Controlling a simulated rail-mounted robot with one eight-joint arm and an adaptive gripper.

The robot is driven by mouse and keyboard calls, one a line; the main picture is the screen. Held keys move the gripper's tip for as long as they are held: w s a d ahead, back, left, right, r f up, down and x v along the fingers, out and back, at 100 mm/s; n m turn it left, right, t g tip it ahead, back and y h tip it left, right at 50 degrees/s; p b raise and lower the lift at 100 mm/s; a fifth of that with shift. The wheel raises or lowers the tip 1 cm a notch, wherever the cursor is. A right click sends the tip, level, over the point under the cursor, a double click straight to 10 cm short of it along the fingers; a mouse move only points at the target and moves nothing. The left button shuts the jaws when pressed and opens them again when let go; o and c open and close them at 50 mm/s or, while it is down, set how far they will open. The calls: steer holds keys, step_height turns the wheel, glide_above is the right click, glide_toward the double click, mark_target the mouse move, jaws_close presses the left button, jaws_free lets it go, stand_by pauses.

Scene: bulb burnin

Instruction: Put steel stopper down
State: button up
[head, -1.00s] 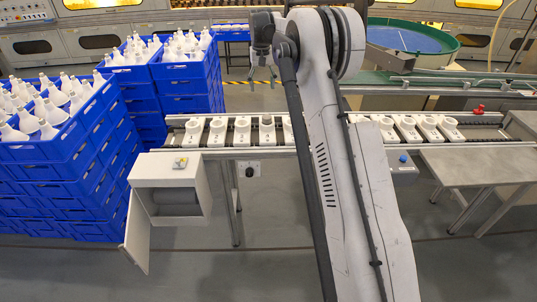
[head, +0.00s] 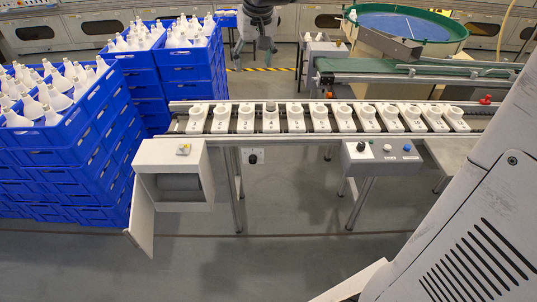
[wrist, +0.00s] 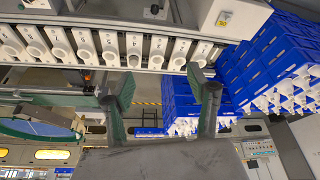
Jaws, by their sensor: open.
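A grey, steel-coloured cylinder (head: 270,106), which looks like the steel stopper, sits upright in one of the white numbered holders (head: 271,122) on the conveyor; the other holders have open white cups. My gripper (head: 253,48) is open and empty, beyond the conveyor in the picture and apart from the cylinder. In the wrist view my gripper (wrist: 155,90) has its two dark fingers spread, with nothing between them.
Blue crates (head: 65,150) of white bulbs stand at the left. A grey box with an open door (head: 174,178) stands in front of the conveyor (head: 180,106). A control box (head: 380,152) with knobs is on the front side. A red knob (head: 486,99) sits at the conveyor's right. A round green-rimmed bowl (head: 400,25) stands behind.

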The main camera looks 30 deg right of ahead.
steer(key=s+a+f+t, duration=0.1)
steer(key=s+a+f, duration=0.2)
steer(key=s, duration=0.9)
steer(key=s+a+f+n+t, duration=0.1)
steer(key=s+a+f, duration=0.3)
steer(key=s, duration=0.9)
step_height(320, 180, down, 3)
steer(key=shift+s+a+r+t+y, duration=0.2)
steer(key=shift+s+t+y, duration=0.1)
steer(key=shift+t, duration=0.3)
